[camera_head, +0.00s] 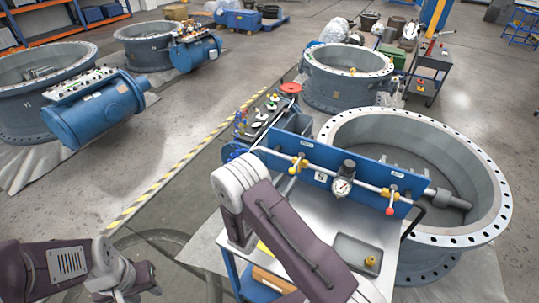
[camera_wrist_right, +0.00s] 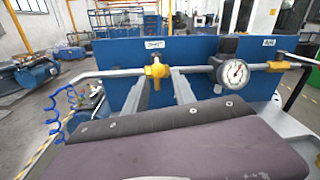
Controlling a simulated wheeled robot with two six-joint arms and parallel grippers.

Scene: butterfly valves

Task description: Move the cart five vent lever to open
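A blue upright panel (camera_head: 345,181) on a cart carries a pale horizontal pipe with a round gauge (camera_head: 343,182) at its middle.
The cart's metal top (camera_head: 300,225) holds a grey tray (camera_head: 368,258) with a small brass part. A large flanged ring (camera_head: 440,240) stands close at right. Other carts and rings stand behind and left. Open floor (camera_head: 150,165) lies left, with a yellow-black stripe.

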